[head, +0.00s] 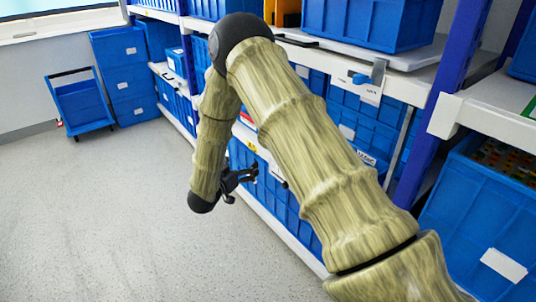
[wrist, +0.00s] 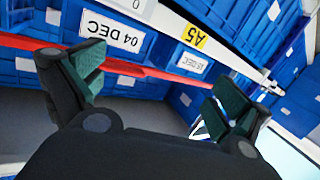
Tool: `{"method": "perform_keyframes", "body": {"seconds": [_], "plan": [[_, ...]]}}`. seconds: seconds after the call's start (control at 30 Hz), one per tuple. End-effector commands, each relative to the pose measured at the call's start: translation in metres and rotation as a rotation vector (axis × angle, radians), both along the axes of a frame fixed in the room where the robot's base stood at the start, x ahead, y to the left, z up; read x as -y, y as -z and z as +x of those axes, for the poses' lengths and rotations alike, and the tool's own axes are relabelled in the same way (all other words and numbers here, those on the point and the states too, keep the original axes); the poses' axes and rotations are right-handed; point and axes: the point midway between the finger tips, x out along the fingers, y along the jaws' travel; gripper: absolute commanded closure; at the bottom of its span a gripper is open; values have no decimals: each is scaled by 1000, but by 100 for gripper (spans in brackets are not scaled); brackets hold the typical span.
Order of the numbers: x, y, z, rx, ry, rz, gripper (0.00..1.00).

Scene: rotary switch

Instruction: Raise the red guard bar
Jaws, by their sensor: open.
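The red guard bar (wrist: 150,75) crosses the wrist view from the left edge, passes behind my left finger and runs on toward the right finger. It lies in front of blue bins with labels. My gripper (wrist: 158,92) is open, with its two dark green-padded fingers apart and nothing held between them. The bar appears beyond the fingertips; I cannot tell whether a finger touches it. In the head view my gripper (head: 243,183) is beside the lower shelf bins. My arm hides much of the shelf there, and I cannot clearly make out the bar.
Blue bins (head: 265,188) fill the shelves on the right. Stacked blue crates (head: 125,70) and a blue cart (head: 82,103) stand at the back left. The grey floor (head: 100,210) is clear.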

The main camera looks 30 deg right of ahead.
Motion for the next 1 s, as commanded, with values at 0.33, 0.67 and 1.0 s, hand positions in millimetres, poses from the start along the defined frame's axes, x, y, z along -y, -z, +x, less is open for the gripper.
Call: {"method": "perform_keyframes", "body": {"seconds": [0.33, 0.67, 1.0], "plan": [[21, -38, 19, 149, 342, -74, 0], [27, -57, 17, 173, 464, -80, 0], [71, -55, 19, 173, 464, -80, 0]]}}
